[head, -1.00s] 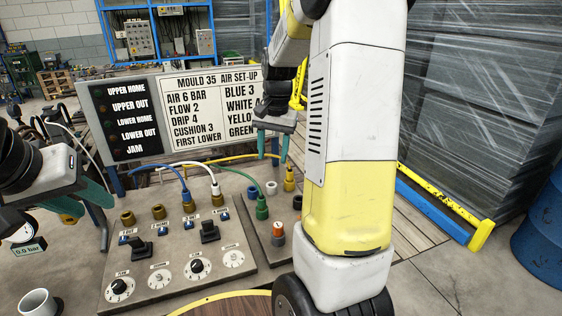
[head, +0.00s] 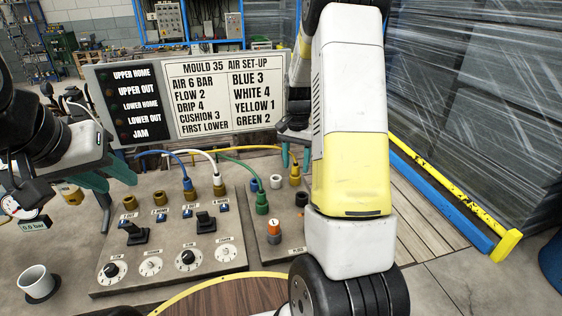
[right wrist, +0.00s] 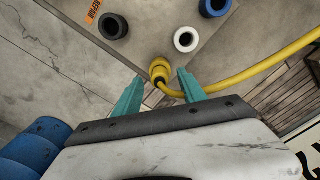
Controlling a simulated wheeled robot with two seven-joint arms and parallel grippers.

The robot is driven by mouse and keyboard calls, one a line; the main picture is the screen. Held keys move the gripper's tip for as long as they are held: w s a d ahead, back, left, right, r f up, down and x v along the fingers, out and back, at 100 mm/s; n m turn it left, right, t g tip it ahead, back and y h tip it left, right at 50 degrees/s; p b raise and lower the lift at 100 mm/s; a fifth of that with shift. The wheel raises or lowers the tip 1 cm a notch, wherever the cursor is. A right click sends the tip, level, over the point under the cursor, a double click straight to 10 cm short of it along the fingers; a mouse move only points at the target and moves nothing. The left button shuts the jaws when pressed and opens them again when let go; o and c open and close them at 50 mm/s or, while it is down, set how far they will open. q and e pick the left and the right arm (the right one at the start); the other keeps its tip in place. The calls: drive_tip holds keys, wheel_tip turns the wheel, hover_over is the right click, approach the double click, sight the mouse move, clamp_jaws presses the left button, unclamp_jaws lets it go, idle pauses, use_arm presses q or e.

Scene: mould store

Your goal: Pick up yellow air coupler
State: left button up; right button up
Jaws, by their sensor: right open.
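The yellow air coupler (head: 295,174) stands at the back of the small right-hand plate, with a yellow hose on its top. It also shows in the right wrist view (right wrist: 159,70), between and just beyond my right fingertips. My right gripper (head: 296,160) is open and empty above the coupler; its teal fingers (right wrist: 159,84) lie one on each side, with no clear contact. My right forearm hides part of the plate. My left gripper (head: 120,184) is at the far left, away from the coupler; its jaw gap is unclear.
Close by are a green coupler (head: 262,203), a white ring socket (head: 276,182) and a black one (head: 302,199). Blue and white hoses run to brass ports on the control panel (head: 170,270). The set-up sign (head: 185,105) stands behind. A white mug (head: 37,282) is at left.

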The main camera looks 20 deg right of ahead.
drive_tip(key=shift+f, duration=0.9)
drive_tip(key=shift+c, duration=0.4)
clamp_jaws()
